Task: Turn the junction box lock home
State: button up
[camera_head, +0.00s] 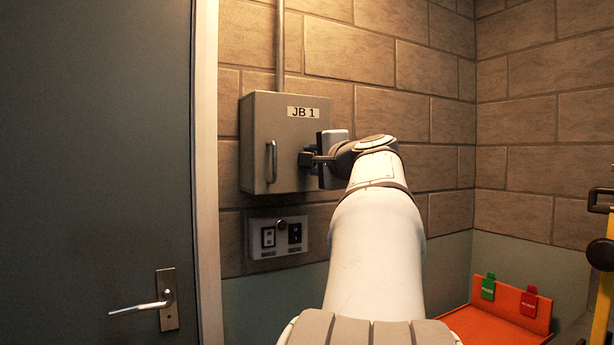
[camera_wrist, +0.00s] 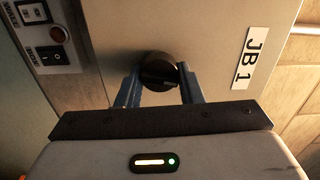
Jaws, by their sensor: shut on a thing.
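The junction box (camera_head: 262,125) is a grey metal cabinet on the brick wall, labelled JB 1, with its door shut. In the wrist view its door (camera_wrist: 205,40) fills the upper middle. The lock (camera_wrist: 159,71) is a round black knob with a raised grip bar across it. My gripper (camera_wrist: 158,82) has its two blue-grey fingers on either side of the knob, shut on it. In the head view my gripper (camera_head: 312,160) is at the right part of the door, and the knob is mostly hidden behind it.
A vertical handle (camera_head: 271,162) is on the box door. A switch panel (camera_head: 277,237) is below the box and also shows in the wrist view (camera_wrist: 45,35). A grey door (camera_head: 95,130) with a lever handle is at left. An orange tray (camera_head: 490,322) is at lower right.

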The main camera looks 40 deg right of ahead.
jog(key=shift+n+b, duration=0.85)
jog(key=shift+n, duration=0.25)
jog(key=o, duration=1)
jog(key=shift+c, duration=0.2)
jog(key=v, duration=0.7)
jog(key=shift+s+b, duration=0.3)
jog(key=shift+s, duration=0.1)
jog(key=shift+a, duration=0.1)
